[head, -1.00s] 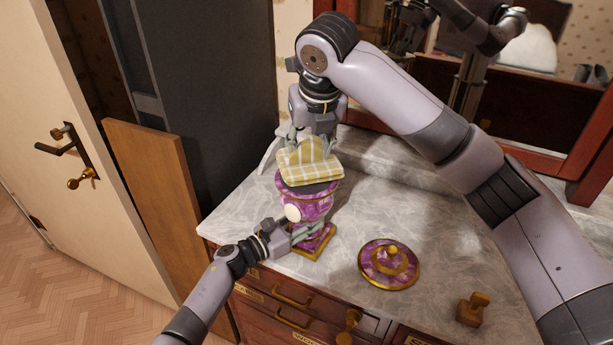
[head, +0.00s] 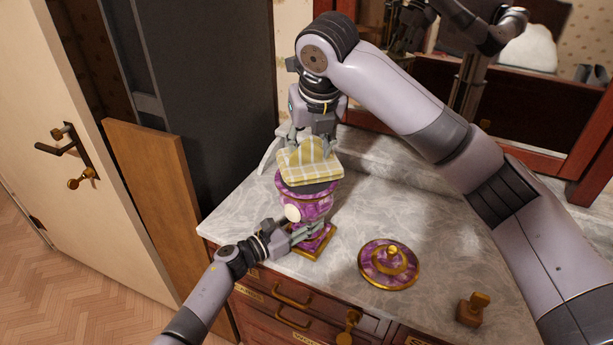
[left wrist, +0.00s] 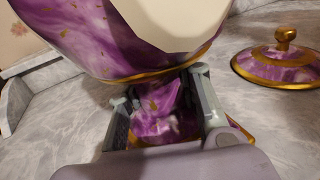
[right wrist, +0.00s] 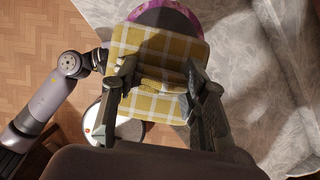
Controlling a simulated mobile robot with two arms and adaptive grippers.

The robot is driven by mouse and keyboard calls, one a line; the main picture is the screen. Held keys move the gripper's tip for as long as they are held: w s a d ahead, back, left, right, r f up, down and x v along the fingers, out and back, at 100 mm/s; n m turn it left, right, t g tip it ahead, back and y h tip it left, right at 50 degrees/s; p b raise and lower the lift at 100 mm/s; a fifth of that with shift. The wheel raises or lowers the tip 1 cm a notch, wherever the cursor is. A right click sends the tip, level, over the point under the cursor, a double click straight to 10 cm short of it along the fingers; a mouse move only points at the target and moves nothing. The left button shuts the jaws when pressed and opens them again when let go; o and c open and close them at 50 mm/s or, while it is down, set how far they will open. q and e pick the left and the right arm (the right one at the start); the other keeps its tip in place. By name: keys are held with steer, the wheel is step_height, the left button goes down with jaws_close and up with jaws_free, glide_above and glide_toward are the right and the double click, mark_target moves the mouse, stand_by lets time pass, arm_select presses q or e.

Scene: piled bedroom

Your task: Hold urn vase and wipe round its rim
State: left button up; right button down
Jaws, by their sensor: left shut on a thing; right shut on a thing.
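The purple marbled urn vase (head: 306,203) with gold trim stands upright near the front left edge of the marble top. My left gripper (head: 291,233) is shut around its narrow stem just above the gold-edged foot; the left wrist view shows the stem (left wrist: 160,100) between the fingers. My right gripper (head: 314,142) is above the vase, shut on a yellow checked cloth (head: 312,172). The cloth lies over part of the rim (right wrist: 165,15), which shows beyond it in the right wrist view. Whether it presses on the rim is hard to tell.
The matching purple lid (head: 389,264) with a gold knob lies right of the vase on the marble top (head: 350,225). A small wooden stamp-like block (head: 473,309) sits near the front right. A mirror (head: 540,60) stands behind. Clear marble lies between vase and lid.

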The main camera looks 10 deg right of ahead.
arm_select(q)
steer(key=o, duration=0.8)
steer(key=shift+o, duration=0.2)
steer(key=o, duration=0.3)
steer(key=shift+o, duration=0.7)
steer(key=o, duration=0.3)
steer(key=shift+o, duration=0.7)
steer(key=shift+o, duration=0.8)
